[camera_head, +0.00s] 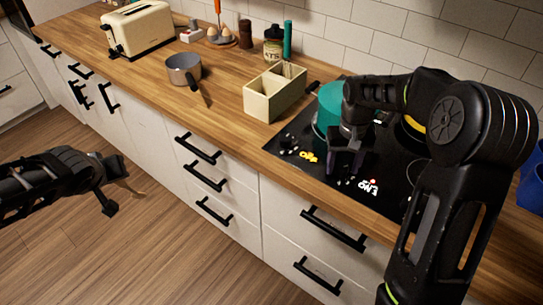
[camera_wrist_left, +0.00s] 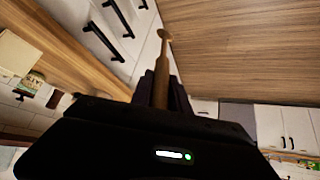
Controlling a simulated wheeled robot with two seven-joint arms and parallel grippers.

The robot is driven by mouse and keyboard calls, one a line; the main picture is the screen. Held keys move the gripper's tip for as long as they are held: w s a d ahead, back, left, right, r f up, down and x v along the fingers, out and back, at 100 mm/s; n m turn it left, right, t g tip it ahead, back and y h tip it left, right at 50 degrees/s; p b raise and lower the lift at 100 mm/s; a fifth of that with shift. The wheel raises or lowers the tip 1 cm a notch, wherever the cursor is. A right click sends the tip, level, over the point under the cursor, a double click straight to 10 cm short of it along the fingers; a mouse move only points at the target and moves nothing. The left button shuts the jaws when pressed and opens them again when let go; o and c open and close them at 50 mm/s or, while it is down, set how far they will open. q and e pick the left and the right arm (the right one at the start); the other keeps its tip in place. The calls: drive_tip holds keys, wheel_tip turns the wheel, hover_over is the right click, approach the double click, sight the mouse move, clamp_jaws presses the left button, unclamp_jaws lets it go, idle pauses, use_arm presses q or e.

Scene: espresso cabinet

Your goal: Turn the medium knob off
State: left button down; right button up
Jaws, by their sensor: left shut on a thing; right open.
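The black cooktop (camera_head: 345,205) is set in the wooden counter. A yellow lit mark (camera_head: 309,156) and a red-and-white lit mark (camera_head: 368,187) show near its front edge, among small pale marks. I cannot tell which of these belongs to the medium knob. My right gripper (camera_head: 345,172) is open and points down over the cooktop's front part, between the two lit marks; its contact below is hidden. My left gripper (camera_head: 112,194) is off the counter, over the floor, shut on a brown wooden stick-like tool (camera_wrist_left: 163,65) with a round end.
A teal pot (camera_head: 326,112) stands on the cooktop, just behind my right gripper. A cream two-part box (camera_head: 262,103), a grey saucepan (camera_head: 184,69) and a cream toaster (camera_head: 138,28) stand left along the counter. A blue container (camera_head: 531,190) is at the right edge.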

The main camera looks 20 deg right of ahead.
clamp_jaws()
idle(0.5)
use_arm(q)
drive_tip(key=shift+f, duration=0.1)
use_arm(e)
drive_tip(key=shift+n, duration=0.4)
use_arm(q)
drive_tip(key=shift+f+b, duration=0.45)
drive_tip(key=shift+b, duration=0.1)
use_arm(e)
drive_tip(key=n, duration=0.3)
use_arm(q)
drive_tip(key=shift+f+b, duration=0.35)
use_arm(e)
drive_tip(key=n, duration=0.4)
drive_tip(key=shift+w, duration=0.1)
unclamp_jaws()
